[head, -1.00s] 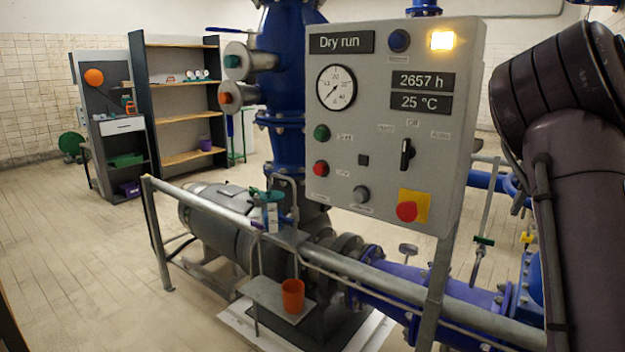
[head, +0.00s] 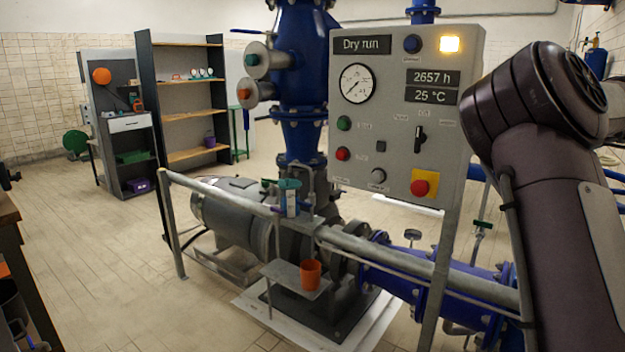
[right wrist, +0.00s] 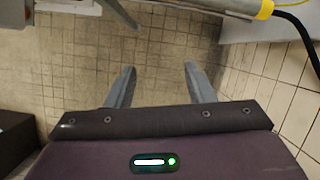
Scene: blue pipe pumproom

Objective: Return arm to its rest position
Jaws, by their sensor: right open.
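My right arm (head: 550,200) rises along the right side of the head view, bent at a dark joint near the top. Its gripper is outside the head view. In the right wrist view my right gripper (right wrist: 158,85) is open, its two grey fingers wide apart with only tiled floor behind them. Nothing is between the fingers. My left arm and left gripper are not in view.
A grey control panel (head: 400,115) reading "Dry run" stands close, left of my right arm. A grey rail (head: 390,262) runs before the pump (head: 228,212) and blue pipes (head: 400,262). An orange cup (head: 310,273) stands on a small shelf.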

